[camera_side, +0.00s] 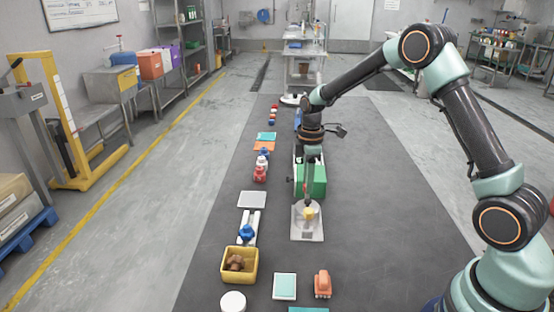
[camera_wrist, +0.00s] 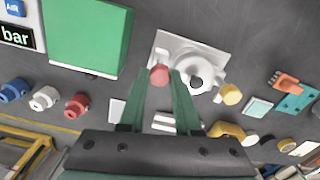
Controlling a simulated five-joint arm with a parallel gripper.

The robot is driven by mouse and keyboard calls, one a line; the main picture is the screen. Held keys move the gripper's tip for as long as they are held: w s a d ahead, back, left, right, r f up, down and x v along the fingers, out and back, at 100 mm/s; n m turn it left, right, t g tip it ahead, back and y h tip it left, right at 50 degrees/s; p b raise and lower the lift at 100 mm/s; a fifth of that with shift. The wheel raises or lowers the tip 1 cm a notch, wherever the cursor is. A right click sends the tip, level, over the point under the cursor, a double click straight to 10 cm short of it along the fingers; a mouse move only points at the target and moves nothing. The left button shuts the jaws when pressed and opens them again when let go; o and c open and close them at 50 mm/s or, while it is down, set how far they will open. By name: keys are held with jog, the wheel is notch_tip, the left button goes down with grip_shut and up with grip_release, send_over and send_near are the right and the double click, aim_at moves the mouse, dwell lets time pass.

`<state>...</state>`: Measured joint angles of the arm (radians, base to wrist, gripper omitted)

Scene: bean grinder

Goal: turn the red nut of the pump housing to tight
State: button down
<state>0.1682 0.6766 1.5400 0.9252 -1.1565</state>
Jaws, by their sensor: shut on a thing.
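The pump housing is a pale plate (camera_wrist: 183,45) with a round whitish body (camera_wrist: 201,73) on it. It also shows in the side view as a pale plate (camera_side: 307,232). The red nut (camera_wrist: 159,74) sits at the left of the round body. My gripper (camera_wrist: 160,80) has its green fingers on either side of the nut and is shut on it. A yellow nut (camera_wrist: 230,94) is at the right of the body; it shows in the side view (camera_side: 309,213) below my gripper (camera_side: 307,197). The red nut is hidden in the side view.
A green box (camera_side: 314,182) stands just behind the plate. Blue, white and red knobbed parts (camera_side: 260,174) lie at left. A yellow bin (camera_side: 230,277) with brown contents, a teal-topped pad (camera_side: 285,286) and an orange part (camera_side: 322,284) are in front. The dark mat at right is clear.

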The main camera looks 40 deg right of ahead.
jog(key=shift+r, duration=0.1)
dwell(0.3)
jog(key=c, duration=0.6)
grip_release()
notch_tip(320, 180, up, 12)
